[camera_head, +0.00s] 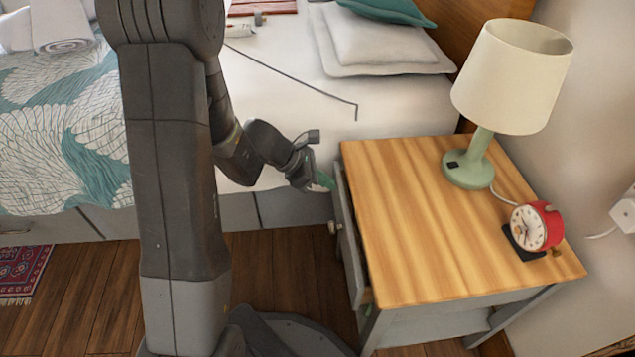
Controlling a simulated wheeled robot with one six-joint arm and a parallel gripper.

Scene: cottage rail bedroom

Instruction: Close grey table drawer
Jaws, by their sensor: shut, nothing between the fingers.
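The grey bedside table with a wooden top (430,240) stands at the right. Its grey drawer (346,238) is on the table's left side and sticks out a little past the top, with a small round knob (334,228) on its front. My gripper (327,182) is at the far end of the drawer front, close to its upper edge. The fingers look shut and empty, with green tips. I cannot tell whether they touch the drawer. The drawer's inside is mostly hidden under the top.
A lamp with a green base (468,165) and a red alarm clock (537,226) stand on the table. The bed (280,100) lies behind my gripper, with a thin dark rod or line on it. Wooden floor (285,270) is clear in front of the drawer. A wall is at the right.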

